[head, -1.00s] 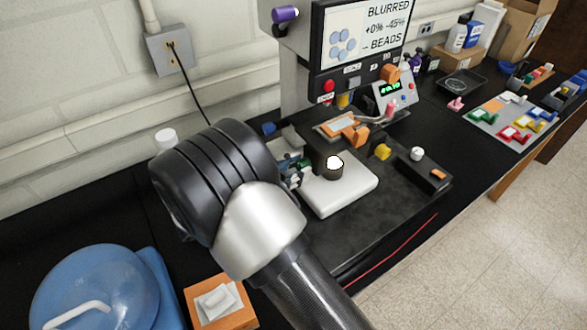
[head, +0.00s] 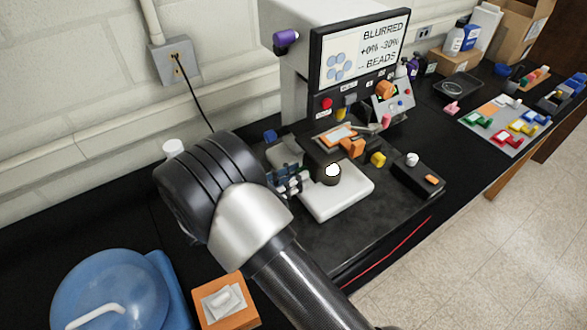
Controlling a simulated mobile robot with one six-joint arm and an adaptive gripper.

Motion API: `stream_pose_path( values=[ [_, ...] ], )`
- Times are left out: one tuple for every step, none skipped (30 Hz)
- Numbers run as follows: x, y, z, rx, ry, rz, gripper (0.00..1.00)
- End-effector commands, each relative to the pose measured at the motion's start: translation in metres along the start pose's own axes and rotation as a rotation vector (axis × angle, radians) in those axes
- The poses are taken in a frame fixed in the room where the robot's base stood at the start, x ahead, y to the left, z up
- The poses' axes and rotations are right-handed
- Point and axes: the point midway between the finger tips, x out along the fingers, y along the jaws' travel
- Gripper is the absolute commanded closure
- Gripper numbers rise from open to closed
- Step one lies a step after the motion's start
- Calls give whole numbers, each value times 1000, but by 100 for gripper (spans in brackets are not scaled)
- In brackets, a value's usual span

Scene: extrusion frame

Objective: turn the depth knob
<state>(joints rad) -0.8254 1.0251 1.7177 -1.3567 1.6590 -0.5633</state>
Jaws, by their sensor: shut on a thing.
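In the head view, my black and silver wrist (head: 225,200) reaches in from the bottom. My gripper (head: 290,181) shows small and partly hidden beyond the wrist, at the left side of a white base plate (head: 345,196). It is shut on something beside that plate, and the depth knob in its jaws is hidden. A dark cylinder with a bright white top (head: 332,173) stands on the plate.
Orange and yellow (head: 378,160) pieces crowd the area behind the plate. A blue lidded container (head: 115,290) and an orange block (head: 225,303) stand front left.

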Motion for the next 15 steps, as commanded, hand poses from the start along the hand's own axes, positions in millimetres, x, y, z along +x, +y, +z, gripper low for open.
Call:
stream_pose_path(
  values=[
    [0, 0, 5, -43, -2, 1, 97],
    [0, 0, 5, -72, -3, 1, 97],
    [0, 0, 5, -109, -3, 1, 97],
    [0, 0, 5, -137, -3, 1, 97],
    [0, 0, 5, -165, -3, 1, 97],
    [0, 0, 5, -202, -3, 1, 97],
    [0, 0, 5, -228, -3, 1, 97],
    [0, 0, 4, -254, -3, 1, 97],
    [0, 0, 4, -288, -4, 1, 97],
    [0, 1, 4, -314, -4, 1, 97],
    [0, 1, 4, -337, -4, 1, 97],
    [0, 1, 4, -366, -4, 1, 97],
    [0, 1, 4, -388, -4, 0, 97],
    [0, 1, 4, -410, -4, 0, 97],
    [0, 1, 3, -436, -4, 0, 97]
  ],
)
